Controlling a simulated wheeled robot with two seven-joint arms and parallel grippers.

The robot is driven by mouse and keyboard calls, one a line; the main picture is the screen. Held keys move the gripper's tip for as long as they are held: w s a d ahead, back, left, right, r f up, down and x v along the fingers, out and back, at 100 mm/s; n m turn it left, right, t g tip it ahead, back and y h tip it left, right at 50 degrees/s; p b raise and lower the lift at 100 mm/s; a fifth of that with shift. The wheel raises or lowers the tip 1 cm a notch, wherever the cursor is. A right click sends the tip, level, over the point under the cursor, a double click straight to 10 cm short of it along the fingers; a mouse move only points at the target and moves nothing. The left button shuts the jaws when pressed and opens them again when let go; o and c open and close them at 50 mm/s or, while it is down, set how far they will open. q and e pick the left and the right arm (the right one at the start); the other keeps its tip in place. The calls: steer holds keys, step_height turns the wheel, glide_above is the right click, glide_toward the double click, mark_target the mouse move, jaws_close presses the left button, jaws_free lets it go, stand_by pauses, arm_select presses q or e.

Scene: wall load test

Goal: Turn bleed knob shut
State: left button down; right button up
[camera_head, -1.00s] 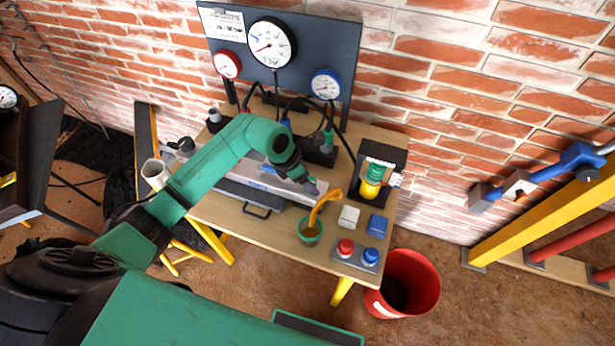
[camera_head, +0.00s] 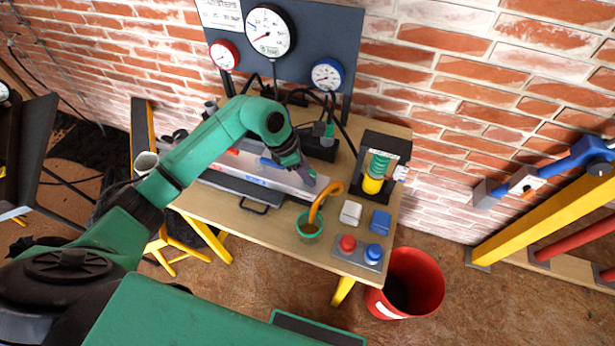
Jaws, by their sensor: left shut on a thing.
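My left gripper (camera_head: 305,174) reaches over the table (camera_head: 230,225) to the right end of the long grey pump (camera_head: 265,178). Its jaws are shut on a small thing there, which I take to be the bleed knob. The fingers hide that thing, so its shape and turn do not show. The gauge board (camera_head: 345,30) at the back bears a large white dial (camera_head: 268,31), a red-rimmed dial (camera_head: 224,55) and a blue-rimmed dial (camera_head: 327,75). My right gripper is not in view.
An orange hooked tube (camera_head: 318,205) rises from a green cup (camera_head: 309,226) close to the gripper. A red button (camera_head: 347,243) and a blue button (camera_head: 374,252) sit at the front right. A yellow-green unit (camera_head: 375,175) stands behind. A red bucket (camera_head: 425,280) is on the floor.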

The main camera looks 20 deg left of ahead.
arm_select(q)
steer(key=m+g+b, duration=0.1)
steer(key=m+b, duration=0.3)
steer(key=b, duration=0.1)
steer(key=m+g+b, duration=0.1)
steer(key=m+b, duration=0.2)
steer(key=shift+w+f+g+h, duration=0.1)
steer(key=shift+w+g+h, duration=0.2)
steer(key=shift+h, duration=0.1)
steer(key=m+g+b, duration=0.1)
steer(key=m+b, duration=0.1)
steer(key=m, duration=0.1)
steer(key=shift+m+b, duration=0.35)
steer(key=shift+m, duration=0.05)
steer(key=shift+w+r+m+g+y+b, duration=0.15)
steer(key=shift+m+g+y+b, duration=0.35)
steer(key=shift+m, duration=0.7)
steer(key=shift+r+m+g+y, duration=0.1)
steer(key=shift+m+g+y, duration=0.2)
steer(key=shift+m, duration=0.8)
steer(key=shift+c, duration=2.1)
jaws_free()
